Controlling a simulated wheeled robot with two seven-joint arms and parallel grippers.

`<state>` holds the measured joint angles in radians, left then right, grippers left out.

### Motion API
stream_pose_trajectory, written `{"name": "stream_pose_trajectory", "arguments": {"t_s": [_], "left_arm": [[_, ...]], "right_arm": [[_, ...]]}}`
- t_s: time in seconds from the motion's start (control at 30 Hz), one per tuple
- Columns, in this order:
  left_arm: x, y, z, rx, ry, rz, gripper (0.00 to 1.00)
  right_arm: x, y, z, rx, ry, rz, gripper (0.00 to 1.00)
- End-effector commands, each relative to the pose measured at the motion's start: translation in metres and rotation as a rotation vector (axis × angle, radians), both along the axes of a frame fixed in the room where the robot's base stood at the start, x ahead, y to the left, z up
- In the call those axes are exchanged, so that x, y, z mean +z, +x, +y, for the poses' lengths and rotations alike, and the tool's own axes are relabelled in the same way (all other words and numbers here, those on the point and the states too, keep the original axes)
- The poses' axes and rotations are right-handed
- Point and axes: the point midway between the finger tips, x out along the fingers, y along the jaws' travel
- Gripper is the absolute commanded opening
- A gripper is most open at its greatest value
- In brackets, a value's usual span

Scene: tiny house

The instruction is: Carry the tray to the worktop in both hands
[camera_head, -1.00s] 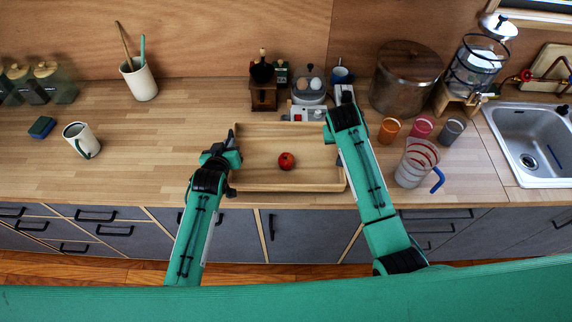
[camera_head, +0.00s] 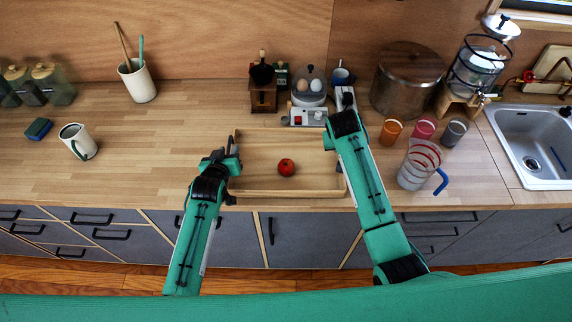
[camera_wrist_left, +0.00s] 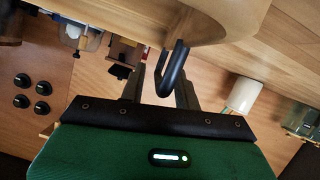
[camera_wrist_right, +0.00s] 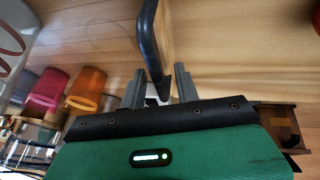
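The light wooden tray (camera_head: 290,191) is over the front part of the worktop (camera_head: 190,180), with a red apple (camera_head: 286,167) in it. My left gripper (camera_head: 235,158) is at the tray's left end. In the left wrist view, a black tray handle (camera_wrist_left: 173,72) lies between the open fingers, with a gap beside it. In the right wrist view, my right gripper (camera_wrist_right: 160,88) has its fingers apart around the other black handle (camera_wrist_right: 150,45), with gaps showing. In the head view my right forearm hides that handle and gripper.
Behind the tray are a coffee grinder (camera_head: 263,96) and an egg cooker (camera_head: 308,105). To the right are a large pot (camera_head: 406,82), several cups (camera_head: 391,131), a striped jug (camera_head: 417,170) and a sink (camera_head: 535,150). A white mug (camera_head: 78,141) stands left; worktop between it and the tray is clear.

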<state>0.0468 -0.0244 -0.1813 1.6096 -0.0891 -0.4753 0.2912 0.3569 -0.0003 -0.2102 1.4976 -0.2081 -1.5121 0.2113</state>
Motion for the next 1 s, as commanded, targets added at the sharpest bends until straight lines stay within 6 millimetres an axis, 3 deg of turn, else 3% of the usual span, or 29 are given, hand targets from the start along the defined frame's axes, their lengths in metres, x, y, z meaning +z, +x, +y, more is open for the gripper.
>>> {"name": "stream_pose_trajectory", "arguments": {"t_s": [0.6, 0.83, 1.0], "left_arm": [[0.038, -0.095, 0.014, 0.0, 0.0, 0.0, 0.32], [0.043, -0.105, 0.015, 0.0, 0.0, -0.001, 0.32], [0.043, -0.105, 0.015, 0.0, 0.0, 0.0, 0.32]], "right_arm": [[0.0, 0.0, 0.0, 0.0, 0.0, 0.0, 0.32], [0.004, -0.001, 0.001, 0.0, 0.0, -0.001, 0.32], [0.028, -0.01, 0.007, 0.0, 0.001, -0.003, 0.32]]}}
